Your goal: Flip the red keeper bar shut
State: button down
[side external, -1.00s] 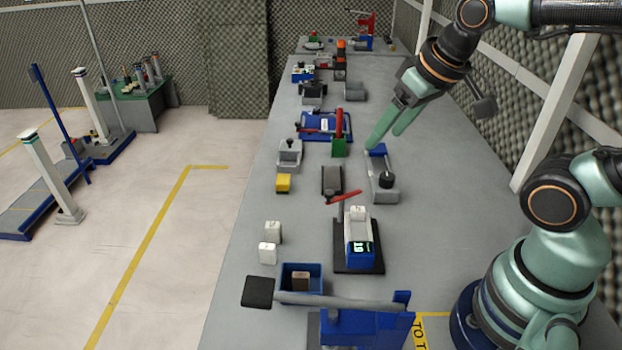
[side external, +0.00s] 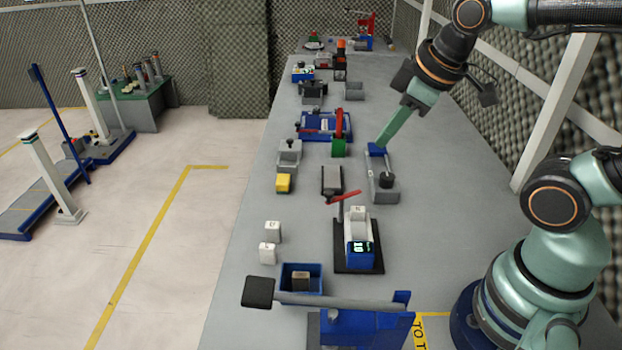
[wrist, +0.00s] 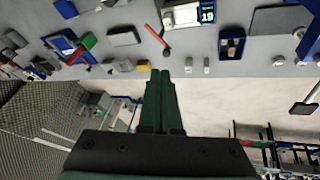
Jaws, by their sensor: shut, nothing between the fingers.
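I cannot tell for certain which is the keeper bar. My gripper (side external: 380,147) is shut and empty, right of the green block and close to a grey fixture's blue end. In the wrist view its fingertips (wrist: 160,73) are together.
The grey fixture (side external: 385,190) with a black knob stands under my gripper. A blue frame (side external: 310,133) lies behind the green block. A device with a display (side external: 360,252) and a blue bin (side external: 317,293) stand nearer the camera.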

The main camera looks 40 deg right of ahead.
jog(key=a+f+n+g, duration=0.1)
jog(key=n, duration=0.9)
jog(key=a+f+n, duration=0.1)
jog(key=n, duration=0.8)
jog(key=a+f+n+g, duration=0.1)
jog(key=n, duration=0.9)
jog(key=shift+w+a+f+n+g, duration=0.3)
jog(key=shift+w+a+f, duration=0.05)
jog(key=shift+a, duration=0.05)
jog(key=x, duration=0.9)
jog(key=shift+d+f, duration=0.1)
jog(key=shift+f, duration=0.15)
jog(key=shift+w+d+f, duration=0.1)
jog(key=shift+w+f, duration=0.1)
jog(key=shift+w, duration=0.5)
jog(key=shift+w+d+f, duration=0.1)
jog(key=shift+w+f, duration=0.15)
jog(key=shift+w, duration=0.45)
jog(key=shift+w+f, duration=0.2)
jog(key=shift+w, duration=0.5)
